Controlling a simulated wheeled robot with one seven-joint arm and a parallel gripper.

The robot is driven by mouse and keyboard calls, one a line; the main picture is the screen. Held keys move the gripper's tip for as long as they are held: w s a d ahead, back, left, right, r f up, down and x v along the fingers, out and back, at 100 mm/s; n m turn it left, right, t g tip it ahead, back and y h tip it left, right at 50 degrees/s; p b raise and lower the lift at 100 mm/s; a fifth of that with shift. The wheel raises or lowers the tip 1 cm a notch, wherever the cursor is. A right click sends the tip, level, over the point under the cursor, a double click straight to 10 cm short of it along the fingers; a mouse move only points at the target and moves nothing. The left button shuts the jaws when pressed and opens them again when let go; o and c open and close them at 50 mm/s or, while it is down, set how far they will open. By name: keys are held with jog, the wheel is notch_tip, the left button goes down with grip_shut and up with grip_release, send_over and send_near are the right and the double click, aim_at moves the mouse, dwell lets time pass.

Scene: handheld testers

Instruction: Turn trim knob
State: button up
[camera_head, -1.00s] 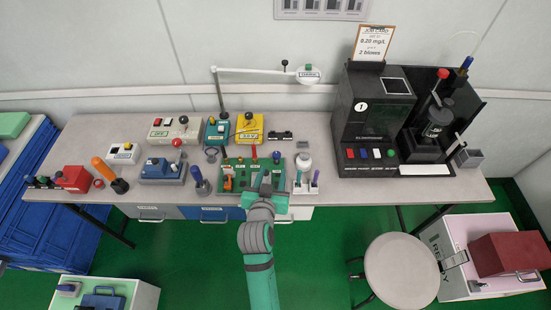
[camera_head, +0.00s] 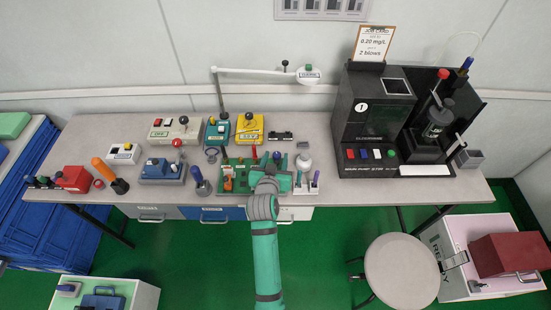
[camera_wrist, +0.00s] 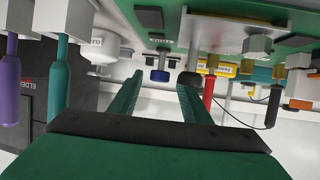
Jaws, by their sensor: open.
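A green circuit board (camera_head: 240,184) lies on the table with several small parts and upright probes on it. My gripper (camera_head: 275,172) is over the right part of the board and hides some of it. In the wrist view, which looks inverted, the green board (camera_wrist: 222,33) runs along the top. My two fingers (camera_wrist: 158,88) are open and empty. A small blue-ended knob (camera_wrist: 160,75) shows beyond the fingertips, in line with the gap. A dark round knob (camera_wrist: 189,79) is beside it, by the right finger. No label is readable enough to tell which is the trim knob.
A white holder with purple (camera_wrist: 10,90) and teal (camera_wrist: 59,80) tools stands close beside my gripper. Red (camera_wrist: 209,92) and black (camera_wrist: 273,105) probes are on the other side. A black tester (camera_head: 372,130) stands to the right. A lamp (camera_head: 308,75) is behind.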

jog(key=c, duration=1)
jog(key=shift+c, duration=0.2)
jog(key=shift+a+m+h, duration=0.1)
jog(key=shift+m+h, duration=0.2)
jog(key=shift+h, duration=0.1)
jog(key=o, duration=1)
jog(key=shift+o, duration=0.2)
jog(key=shift+s, duration=0.1)
jog(key=v, duration=1)
jog(key=shift+s, duration=0.3)
jog(key=shift+r, duration=0.15)
